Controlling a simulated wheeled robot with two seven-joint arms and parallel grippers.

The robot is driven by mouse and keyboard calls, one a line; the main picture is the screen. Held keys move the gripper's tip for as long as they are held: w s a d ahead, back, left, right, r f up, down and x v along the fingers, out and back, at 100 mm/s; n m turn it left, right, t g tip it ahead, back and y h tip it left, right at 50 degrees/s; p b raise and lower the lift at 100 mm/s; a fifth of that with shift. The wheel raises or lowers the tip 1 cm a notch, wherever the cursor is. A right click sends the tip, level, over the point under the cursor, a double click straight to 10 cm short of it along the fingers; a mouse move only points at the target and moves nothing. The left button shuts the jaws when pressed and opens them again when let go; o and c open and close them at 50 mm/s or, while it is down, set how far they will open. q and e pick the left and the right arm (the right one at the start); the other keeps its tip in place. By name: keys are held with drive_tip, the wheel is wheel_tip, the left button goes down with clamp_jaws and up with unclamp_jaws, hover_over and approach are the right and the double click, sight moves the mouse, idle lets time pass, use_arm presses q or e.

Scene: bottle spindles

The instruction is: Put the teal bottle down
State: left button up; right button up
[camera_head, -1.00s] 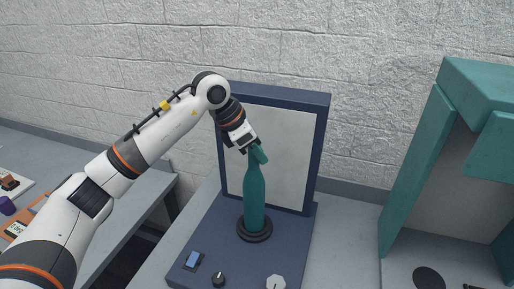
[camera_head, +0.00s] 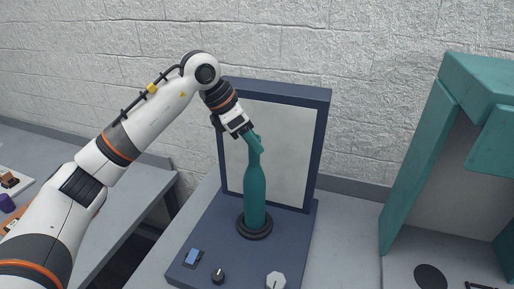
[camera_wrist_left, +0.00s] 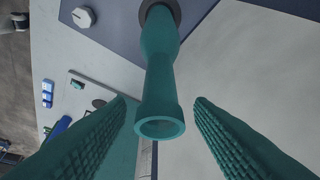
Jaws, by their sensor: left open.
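The teal bottle (camera_head: 255,195) stands upright on a round black base (camera_head: 254,226) on the navy stand, in front of its pale upright panel. My left gripper (camera_head: 257,146) is at the bottle's top, reaching down at a tilt from the upper left. In the left wrist view, its two ridged teal fingers (camera_wrist_left: 161,100) are spread, with the bottle's open mouth (camera_wrist_left: 160,128) between them and gaps on both sides. The bottle's bottom meets a dark disc at the top of that view. My right gripper does not show.
The navy stand (camera_head: 205,240) carries a blue switch (camera_head: 193,258), a black knob (camera_head: 218,276) and a white knob (camera_head: 275,281) at its front. A teal cabinet-like frame (camera_head: 415,165) stands to the right. A grey table (camera_head: 125,205) is at the left. Bare counter lies right of the stand.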

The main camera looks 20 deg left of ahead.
use_arm(q)
drive_tip(key=b+v, duration=0.1)
drive_tip(key=v, duration=0.7)
drive_tip(key=shift+s+r, duration=0.15)
drive_tip(key=shift+r, duration=0.2)
drive_tip(key=shift+a, duration=0.15)
